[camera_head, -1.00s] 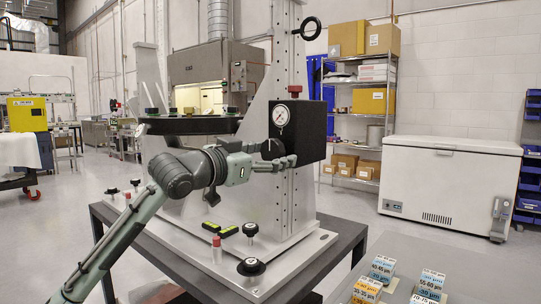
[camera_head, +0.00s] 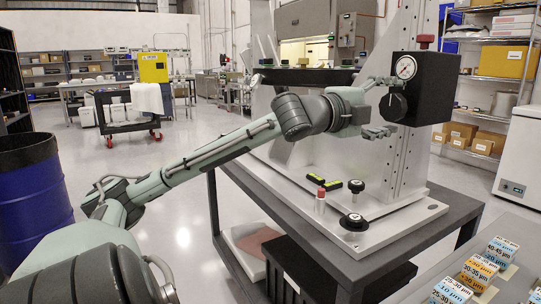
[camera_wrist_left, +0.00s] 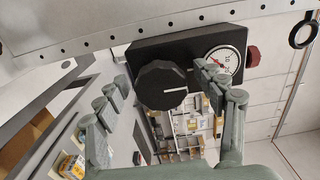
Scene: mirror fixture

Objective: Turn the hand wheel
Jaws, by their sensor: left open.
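The hand wheel (camera_head: 392,106) is a dark, many-sided knob on the front of a black box (camera_head: 432,88), below a round white gauge (camera_head: 406,68). My right gripper is not in view.
The black box is on a tall grey plate with holes (camera_head: 408,30). On its base (camera_head: 405,212) stand black knobs (camera_head: 354,222), a red-capped piece (camera_head: 320,200) and two black-and-yellow pieces (camera_head: 356,186). Labelled small boxes (camera_head: 480,268) lie at front right. A blue drum (camera_head: 35,200) stands at left.

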